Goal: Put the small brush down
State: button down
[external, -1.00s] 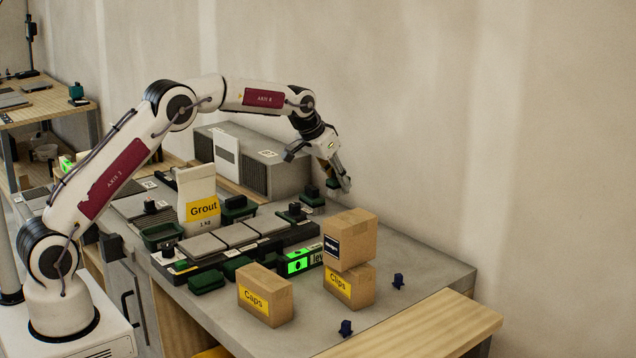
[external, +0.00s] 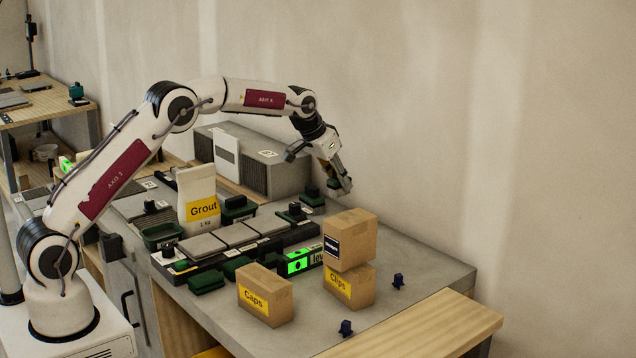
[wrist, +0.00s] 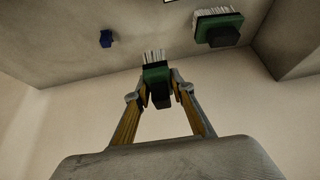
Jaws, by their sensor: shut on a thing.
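The small brush (wrist: 155,74) has a green body, a dark grip and pale bristles. My gripper (wrist: 160,92) is shut on its dark grip, with one finger on each side. The bristles point away from the gripper, towards the grey bench top. In the external view my gripper (external: 341,181) is at the far side of the bench, near the wall, and the brush shows only as a small dark-green patch at its tip. I cannot tell whether the bristles touch the bench.
A larger green brush (wrist: 218,29) lies close by, beside the held one. A blue clip (wrist: 106,39) is on the other side. Stacked boxes (external: 349,238) stand in front of my gripper. Bare bench (external: 425,263) lies to the right.

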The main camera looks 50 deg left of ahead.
aim_at(339, 191)
jog(key=shift+f, duration=1.7)
jog(key=shift+f, duration=2.5)
jog(key=shift+f, duration=0.1)
jog(key=c, duration=1.7)
grip_release()
jog(key=shift+f, duration=0.1)
jog(key=shift+s+r, duration=0.25)
jog(key=shift+r, duration=0.45)
jog(key=shift+v, duration=5.45)
